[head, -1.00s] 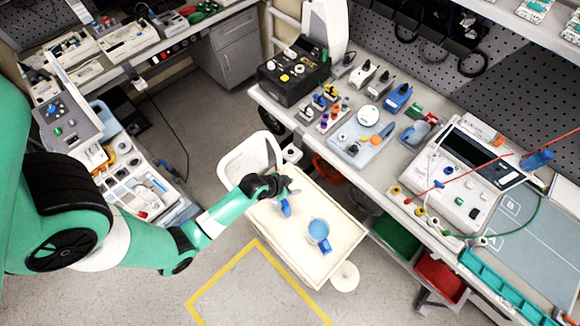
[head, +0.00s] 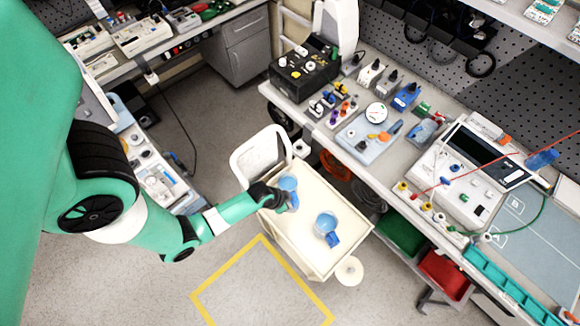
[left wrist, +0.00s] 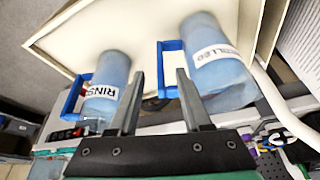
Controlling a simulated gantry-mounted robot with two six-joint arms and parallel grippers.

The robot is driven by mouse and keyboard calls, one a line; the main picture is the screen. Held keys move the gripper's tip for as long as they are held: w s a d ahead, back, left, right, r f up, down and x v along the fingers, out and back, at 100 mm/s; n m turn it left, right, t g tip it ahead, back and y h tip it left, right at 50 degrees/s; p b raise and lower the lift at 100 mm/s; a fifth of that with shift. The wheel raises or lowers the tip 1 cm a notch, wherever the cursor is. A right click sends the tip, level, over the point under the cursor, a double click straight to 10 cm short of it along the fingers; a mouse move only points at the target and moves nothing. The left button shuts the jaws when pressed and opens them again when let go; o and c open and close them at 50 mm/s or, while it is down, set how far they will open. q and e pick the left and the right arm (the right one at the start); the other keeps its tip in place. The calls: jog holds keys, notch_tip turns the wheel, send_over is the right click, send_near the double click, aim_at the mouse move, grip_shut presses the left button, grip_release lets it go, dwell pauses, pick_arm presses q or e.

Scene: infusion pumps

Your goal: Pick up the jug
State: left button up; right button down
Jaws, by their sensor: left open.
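Two light blue jugs with blue handles stand on the cream cart (head: 305,262). The far jug (head: 288,183) is right by my left gripper (head: 289,201). The other jug (head: 326,223) stands nearer the cart's front right. In the left wrist view, one jug (left wrist: 103,85) has a label reading "RINS", and the other jug (left wrist: 215,65) has a label ending in "LLED". My left gripper (left wrist: 159,72) is open, and the blue handle (left wrist: 162,68) of the "LLED" jug shows between its fingertips. Whether the fingers straddle that handle is unclear. My right gripper is not seen.
A workbench (head: 385,165) with several devices runs along the cart's right side. A white chair-like frame (head: 258,155) is at the cart's back left. A round white disc (head: 349,270) is by its front right corner. The floor in front is clear, with a yellow outline (head: 222,270).

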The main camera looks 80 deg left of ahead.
aim_at(297, 206)
pick_arm(q)
jog(key=b+x, duration=0.2)
jog(key=x, duration=0.6)
jog(key=shift+w+a+f, duration=0.1)
jog(key=shift+w, duration=0.05)
grip_shut()
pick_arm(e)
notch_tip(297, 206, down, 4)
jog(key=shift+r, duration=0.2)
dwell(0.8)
